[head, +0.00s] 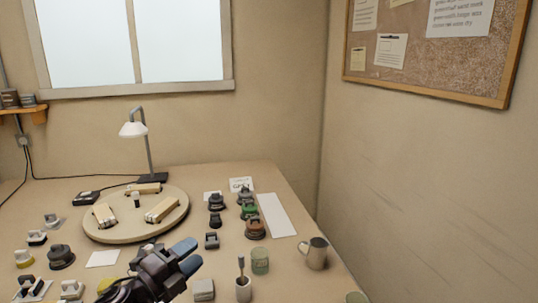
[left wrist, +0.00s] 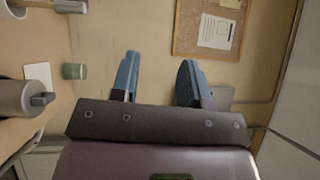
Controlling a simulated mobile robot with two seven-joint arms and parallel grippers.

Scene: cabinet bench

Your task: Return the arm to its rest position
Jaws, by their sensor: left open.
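My left gripper (head: 186,256) comes in at the bottom of the head view, above the near part of the bench. Its blue-tipped fingers also show in the left wrist view (left wrist: 157,82), spread apart with nothing between them. The wrist view looks past the fingers toward the wall and the cork board. My right gripper is in neither view.
The bench (head: 300,271) carries a round turntable (head: 100,235) with wooden blocks, a lamp (head: 148,150), a metal mug (head: 314,253), a green cup (head: 260,261), a white cup (head: 243,290) with a brush, and several small dark items. A white strip (head: 277,215) lies toward the right.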

